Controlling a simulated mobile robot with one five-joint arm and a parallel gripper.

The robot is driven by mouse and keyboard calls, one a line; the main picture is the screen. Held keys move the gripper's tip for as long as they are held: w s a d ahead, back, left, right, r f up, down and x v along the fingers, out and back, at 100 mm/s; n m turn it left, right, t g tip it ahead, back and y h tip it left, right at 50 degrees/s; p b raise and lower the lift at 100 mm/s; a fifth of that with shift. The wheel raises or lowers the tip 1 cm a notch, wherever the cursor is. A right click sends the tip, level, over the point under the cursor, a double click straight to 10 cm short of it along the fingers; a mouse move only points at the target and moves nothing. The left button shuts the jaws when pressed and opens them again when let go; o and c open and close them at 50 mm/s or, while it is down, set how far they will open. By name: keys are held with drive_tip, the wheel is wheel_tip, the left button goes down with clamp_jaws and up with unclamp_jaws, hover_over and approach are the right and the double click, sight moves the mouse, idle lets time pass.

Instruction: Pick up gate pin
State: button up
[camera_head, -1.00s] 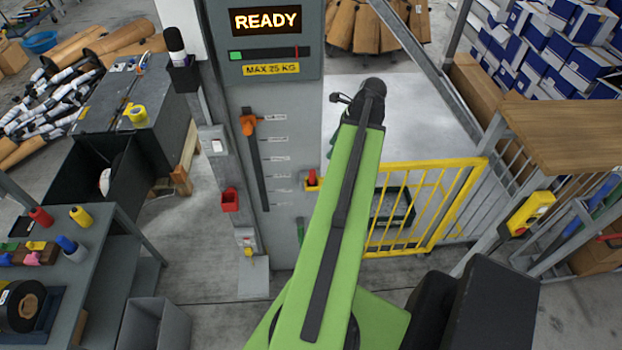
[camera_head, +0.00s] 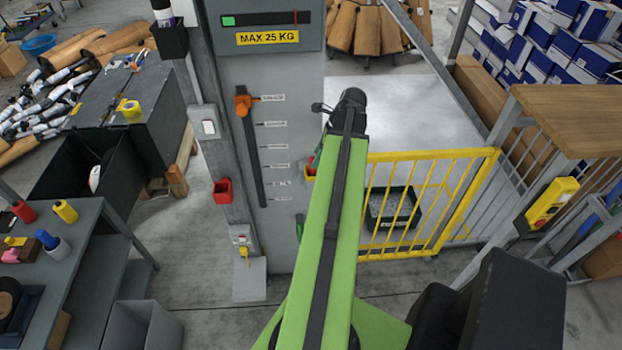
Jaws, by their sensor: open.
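A small red piece (camera_head: 311,162) sits upright in a yellow holder (camera_head: 309,175) on the right edge of the grey column. It looks like the gate pin, but I cannot be sure at this size. My green arm partly covers it on the right. The yellow gate (camera_head: 437,200) stands just right of the column, behind my arm. My arm reaches forward to a black joint near the column's right side. My gripper does not show; the arm hides whatever is beyond that joint.
A dark crate (camera_head: 392,208) lies behind the gate. A grey workbench (camera_head: 75,245) and bin (camera_head: 150,328) stand left. A wooden-topped stand (camera_head: 570,110) is right.

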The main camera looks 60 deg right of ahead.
sight(313, 172)
drive_tip(key=b+x, duration=0.3)
drive_tip(key=x, duration=0.1)
drive_tip(key=shift+w+d+f, duration=0.1)
drive_tip(key=shift+f, duration=0.05)
clamp_jaws()
